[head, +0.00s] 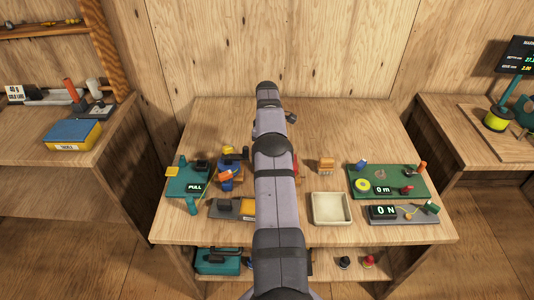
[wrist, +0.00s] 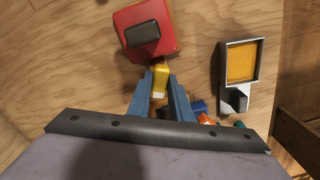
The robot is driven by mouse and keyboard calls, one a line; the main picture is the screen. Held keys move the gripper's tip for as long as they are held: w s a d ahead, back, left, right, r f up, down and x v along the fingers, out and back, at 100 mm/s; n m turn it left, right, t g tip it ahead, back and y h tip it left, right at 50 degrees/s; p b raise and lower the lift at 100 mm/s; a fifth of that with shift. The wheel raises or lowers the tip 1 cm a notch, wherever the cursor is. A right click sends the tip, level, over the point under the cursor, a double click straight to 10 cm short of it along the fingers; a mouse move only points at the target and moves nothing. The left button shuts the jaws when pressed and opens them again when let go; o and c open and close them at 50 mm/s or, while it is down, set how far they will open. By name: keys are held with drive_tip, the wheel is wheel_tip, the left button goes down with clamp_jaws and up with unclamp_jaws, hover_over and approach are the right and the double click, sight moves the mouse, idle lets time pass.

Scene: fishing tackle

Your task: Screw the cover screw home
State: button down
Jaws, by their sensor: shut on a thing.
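In the wrist view, my gripper (wrist: 161,82) has its two blue fingers shut on a small yellow piece (wrist: 160,83). I cannot tell whether this piece is the cover screw or a driver for it. Its far end lies close to the edge of a red block (wrist: 168,42) with a dark raised part (wrist: 143,39) on top; I cannot tell whether they touch. In the head view my arm hides the gripper, and only a red sliver (head: 296,165) shows beside the arm. No screw hole or thread can be made out.
A grey-framed yellow panel (wrist: 240,62) lies right in the wrist view. In the head view, a teal PULL board (head: 176,187) and blue-orange parts (head: 230,178) stand left. A cream tray (head: 331,222), a green board (head: 398,188) and a 0 N gauge (head: 385,212) stand right.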

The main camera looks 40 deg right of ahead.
drive_tip(key=m, duration=0.6)
drive_tip(key=shift+m, duration=0.3)
idle(0.4)
drive_tip(key=c, duration=1.6)
unclamp_jaws()
drive_tip(key=shift+r, duration=0.15)
drive_tip(key=shift+r+b, duration=0.3)
drive_tip(key=shift+r, duration=3.25)
drive_tip(key=shift+a, duration=0.1)
